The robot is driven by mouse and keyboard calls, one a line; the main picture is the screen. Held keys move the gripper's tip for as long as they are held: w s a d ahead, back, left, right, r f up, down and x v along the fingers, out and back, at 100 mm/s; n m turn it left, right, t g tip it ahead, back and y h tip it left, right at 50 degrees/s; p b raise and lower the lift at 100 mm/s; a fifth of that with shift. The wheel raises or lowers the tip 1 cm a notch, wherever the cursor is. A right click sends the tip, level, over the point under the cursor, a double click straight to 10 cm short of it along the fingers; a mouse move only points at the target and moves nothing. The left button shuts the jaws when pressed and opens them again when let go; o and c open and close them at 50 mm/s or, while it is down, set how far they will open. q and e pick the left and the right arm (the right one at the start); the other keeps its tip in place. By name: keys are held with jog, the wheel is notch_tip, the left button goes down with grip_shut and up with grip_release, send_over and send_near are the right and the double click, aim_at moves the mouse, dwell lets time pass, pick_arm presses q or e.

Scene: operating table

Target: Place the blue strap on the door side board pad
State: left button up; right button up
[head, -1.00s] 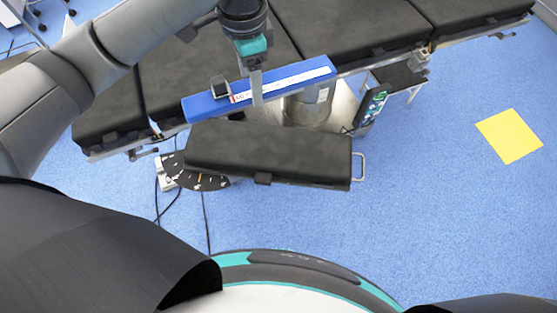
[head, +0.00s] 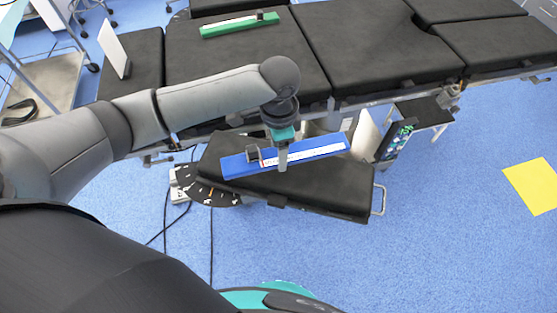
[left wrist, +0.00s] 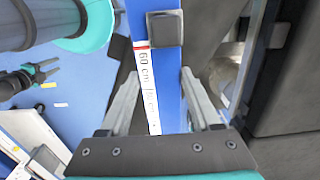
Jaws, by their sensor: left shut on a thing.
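The blue strap (head: 320,151) is a long bar with a white printed strip and a small dark buckle block. My left gripper (head: 282,165) points down and is shut on it near its middle. In the left wrist view the strap (left wrist: 170,85) runs between the two fingers of the left gripper (left wrist: 160,92). In the head view the strap overlaps the black side board pad (head: 330,195), at an angle to it; I cannot tell whether they touch. My right gripper (left wrist: 45,73) appears small at the left of the left wrist view, fingers apart and empty.
The black operating table (head: 370,45) lies behind the pad, with a green strap (head: 240,25) on its far part.

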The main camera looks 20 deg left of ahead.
pick_arm(q)
notch_tip(320, 180, down, 4)
jog(key=shift+b, duration=0.55)
jog(key=o, duration=1.5)
jog(key=shift+f, duration=0.1)
notch_tip(320, 180, up, 12)
jog(key=p, duration=0.3)
jog(key=shift+p, duration=0.35)
